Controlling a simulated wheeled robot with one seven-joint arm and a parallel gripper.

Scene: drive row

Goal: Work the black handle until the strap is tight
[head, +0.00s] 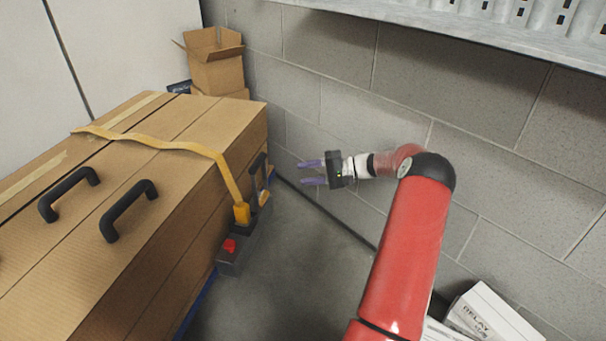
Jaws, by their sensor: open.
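The yellow strap (187,147) runs over the top of the large cardboard box (175,200) and down its right side. It humps above the box top in places, so it looks slack there. It ends at a yellow fitting (241,212) on a grey unit low beside the box. The black handle (258,176) stands upright on this unit, just right of the strap. My gripper (305,173) is open and empty, with its two purple fingers pointing left toward the handle. It is to the right of the handle and apart from it. How the strap feeds inside the unit is hidden.
A red knob (230,245) sits on the grey unit. Two black grips (128,208) stand on the box top. An open carton (213,62) is at the back. The block wall (420,100) is close behind my arm. Grey floor between unit and wall is clear.

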